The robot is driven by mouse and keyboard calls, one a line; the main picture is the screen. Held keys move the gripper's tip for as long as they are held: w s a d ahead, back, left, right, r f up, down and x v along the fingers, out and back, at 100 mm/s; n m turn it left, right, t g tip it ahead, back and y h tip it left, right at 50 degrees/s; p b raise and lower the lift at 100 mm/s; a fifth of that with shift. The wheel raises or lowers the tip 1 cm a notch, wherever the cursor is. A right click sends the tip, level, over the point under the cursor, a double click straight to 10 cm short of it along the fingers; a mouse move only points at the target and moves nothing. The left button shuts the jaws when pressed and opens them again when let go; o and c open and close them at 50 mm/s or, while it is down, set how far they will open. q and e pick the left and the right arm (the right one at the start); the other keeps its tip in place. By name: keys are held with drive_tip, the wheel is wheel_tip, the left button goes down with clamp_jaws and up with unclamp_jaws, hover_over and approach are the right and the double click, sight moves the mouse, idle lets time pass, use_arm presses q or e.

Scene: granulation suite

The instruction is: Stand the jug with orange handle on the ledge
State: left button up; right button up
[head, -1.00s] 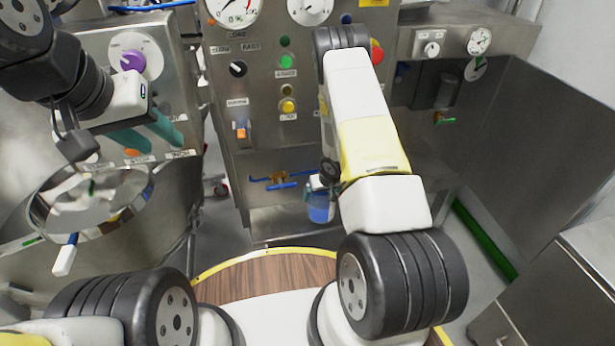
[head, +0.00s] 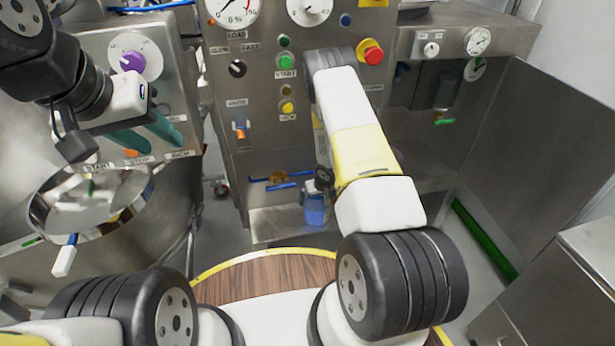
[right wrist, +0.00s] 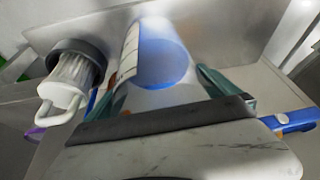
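The jug (head: 315,208), clear with blue contents, shows low in the head view against the steel ledge (head: 275,229); I cannot tell whether its base touches. It looks nearly upright. In the right wrist view the jug (right wrist: 165,60) lies between the teal fingers of my right gripper (right wrist: 165,92), which flank it closely and look shut on it. Its orange handle is mostly hidden, with only small orange bits by the fingers. My left gripper (head: 147,137) is open and empty in front of the left machine.
A brass valve with blue levers (head: 280,181) sits just left of the jug, above the ledge. A control panel (head: 262,120) with buttons and gauges rises behind. A steel bowl (head: 93,205) is at the left. A white-handled object (right wrist: 70,80) is close beside the jug in the wrist view.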

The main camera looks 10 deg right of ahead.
drive_tip(key=shift+r, duration=0.1)
drive_tip(key=s+r+m, duration=0.1)
drive_tip(key=s+r, duration=0.2)
drive_tip(key=r, duration=1)
drive_tip(key=s+d+r+t+h, duration=0.1)
drive_tip(key=s+r, duration=0.2)
drive_tip(key=r, duration=0.9)
drive_tip(key=s+r+m, duration=0.1)
drive_tip(key=s+r, duration=0.2)
drive_tip(key=r, duration=1)
drive_tip(key=s+a+r+y, duration=0.1)
drive_tip(key=s+a+r, duration=0.2)
drive_tip(key=s+r, duration=0.5)
drive_tip(key=s+a+r+n+y, duration=0.1)
drive_tip(key=s+a+r, duration=0.3)
drive_tip(key=s, duration=1.2)
wheel_tip(320, 180, up, 4)
drive_tip(key=shift+f+t, duration=0.15)
drive_tip(key=shift+t, duration=0.25)
drive_tip(key=shift+d, duration=0.15)
